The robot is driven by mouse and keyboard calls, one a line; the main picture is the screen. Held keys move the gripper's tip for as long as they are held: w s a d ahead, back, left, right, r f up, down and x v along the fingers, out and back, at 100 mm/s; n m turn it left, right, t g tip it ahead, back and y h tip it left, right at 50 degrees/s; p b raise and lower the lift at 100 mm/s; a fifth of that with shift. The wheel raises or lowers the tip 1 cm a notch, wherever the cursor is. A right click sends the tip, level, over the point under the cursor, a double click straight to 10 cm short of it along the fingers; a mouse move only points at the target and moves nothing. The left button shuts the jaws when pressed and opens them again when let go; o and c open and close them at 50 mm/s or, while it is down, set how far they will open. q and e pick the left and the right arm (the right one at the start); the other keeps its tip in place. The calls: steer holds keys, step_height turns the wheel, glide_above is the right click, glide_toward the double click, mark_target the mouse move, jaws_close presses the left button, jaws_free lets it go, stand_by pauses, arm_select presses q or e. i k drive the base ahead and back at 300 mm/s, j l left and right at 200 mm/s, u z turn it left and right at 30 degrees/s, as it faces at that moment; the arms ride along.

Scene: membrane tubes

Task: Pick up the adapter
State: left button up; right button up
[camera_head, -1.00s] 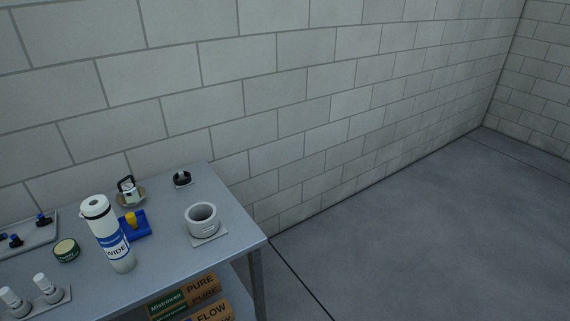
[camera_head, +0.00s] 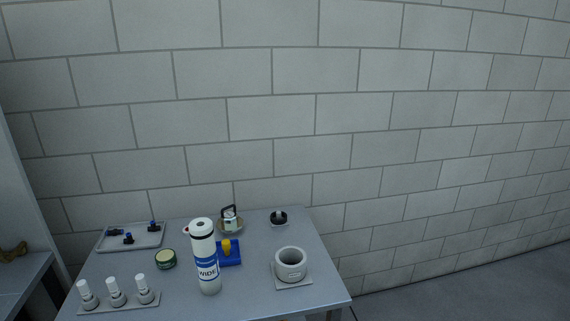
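No label marks the adapter, and I cannot tell for sure which thing it is. Small blue-and-black fittings (camera_head: 128,238) lie on a grey tray (camera_head: 103,245) at the table's back left. A small black-and-white part (camera_head: 279,217) sits at the back right. A thick grey open ring or cup (camera_head: 290,263) stands on a square plate (camera_head: 305,283) at the right. A white tube with a blue "WIDE" label (camera_head: 206,262) stands upright in the middle. Neither of my grippers is in view.
The grey table (camera_head: 165,295) stands against a block wall (camera_head: 350,150). A green tub (camera_head: 165,260), a blue block with a yellow knob (camera_head: 230,256), a handled metal item (camera_head: 230,222) and three white bottles (camera_head: 115,292) stand on it. Another surface (camera_head: 22,275) is at far left.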

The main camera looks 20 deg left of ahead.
mark_target(141, 283)
steer(key=u, duration=1.75)
